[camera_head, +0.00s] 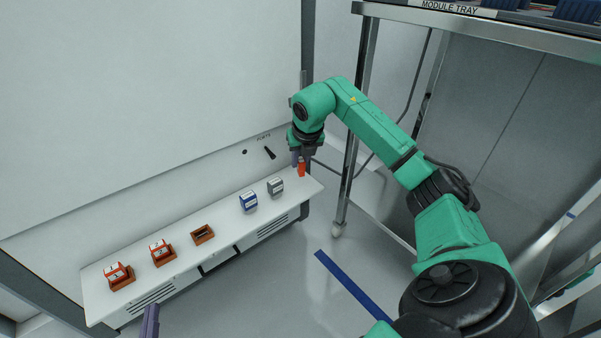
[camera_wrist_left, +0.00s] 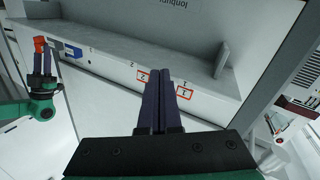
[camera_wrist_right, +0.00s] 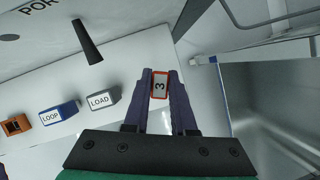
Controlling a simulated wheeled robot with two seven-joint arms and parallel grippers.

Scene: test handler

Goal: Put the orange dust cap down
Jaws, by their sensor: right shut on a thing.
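My right gripper (camera_head: 303,157) is shut on the orange dust cap (camera_head: 301,171), a small block at the right end of the white shelf. In the right wrist view the cap (camera_wrist_right: 160,85) shows a white face with a 3 between the fingertips (camera_wrist_right: 160,72). I cannot tell whether it touches the shelf. Two similar orange blocks, numbered 1 (camera_head: 115,271) and 2 (camera_head: 158,246), sit in orange holders at the left. A third orange holder (camera_head: 203,235) is empty. My left gripper (camera_wrist_left: 159,72) is shut and empty; only a finger (camera_head: 150,321) shows at the bottom of the head view.
The white shelf (camera_head: 185,268) carries a blue LOOP block (camera_head: 248,202) and a grey LOAD block (camera_head: 275,187). A black tapered peg (camera_head: 269,153) sticks out of the wall above. A metal rack (camera_head: 352,165) stands to the right. Bare shelf lies between the pieces.

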